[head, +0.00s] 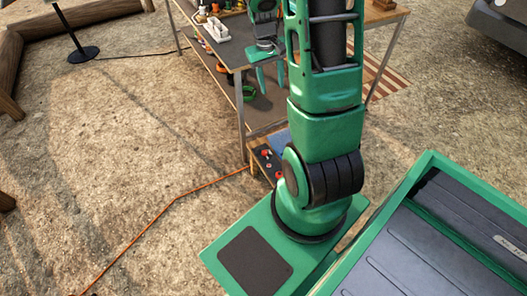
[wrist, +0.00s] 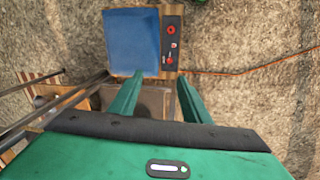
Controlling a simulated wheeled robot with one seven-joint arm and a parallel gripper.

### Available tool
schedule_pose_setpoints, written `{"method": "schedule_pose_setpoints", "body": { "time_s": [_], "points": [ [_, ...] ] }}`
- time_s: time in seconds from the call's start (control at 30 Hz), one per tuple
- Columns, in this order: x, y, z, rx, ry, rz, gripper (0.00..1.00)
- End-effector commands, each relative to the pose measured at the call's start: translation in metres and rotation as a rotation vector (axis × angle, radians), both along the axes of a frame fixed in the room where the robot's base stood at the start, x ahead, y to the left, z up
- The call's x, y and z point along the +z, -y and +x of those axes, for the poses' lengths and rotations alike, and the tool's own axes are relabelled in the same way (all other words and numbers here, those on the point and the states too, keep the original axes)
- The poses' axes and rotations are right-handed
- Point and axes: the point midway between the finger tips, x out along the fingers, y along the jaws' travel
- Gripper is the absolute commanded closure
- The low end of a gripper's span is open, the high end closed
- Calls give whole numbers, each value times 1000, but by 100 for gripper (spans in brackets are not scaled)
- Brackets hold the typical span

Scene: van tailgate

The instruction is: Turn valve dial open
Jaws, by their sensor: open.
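A box with a blue top (wrist: 133,40) stands low beside the table and carries a black control panel (wrist: 163,38) on one side. On the panel, a round red dial (wrist: 171,30) sits at the far end and a smaller red control (wrist: 170,61) sits nearer. I cannot tell for sure which of them is the valve dial. In the head view the panel (head: 266,163) is partly hidden behind my arm. My gripper (head: 271,88) points down by the table edge, open and empty. In the wrist view its fingers (wrist: 160,78) are apart and touch neither control.
A work table (head: 227,47) with a white caddy (head: 217,30) and small items stands at the back, with a lower shelf holding a green ring (head: 249,92). An orange cable (head: 178,197) runs over the gravel. A striped mat (head: 383,82) lies behind my arm. Open ground is at left.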

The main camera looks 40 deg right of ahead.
Motion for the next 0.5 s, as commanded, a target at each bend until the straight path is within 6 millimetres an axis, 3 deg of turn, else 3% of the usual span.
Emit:
{"method": "schedule_pose_setpoints", "body": {
  "time_s": [0.03,0.23,0.5],
  "points": [
    [-19,6,7,7,-8,6,57],
    [-89,25,37,44,-8,21,57],
    [-196,40,60,82,5,58,57]
  ]
}}
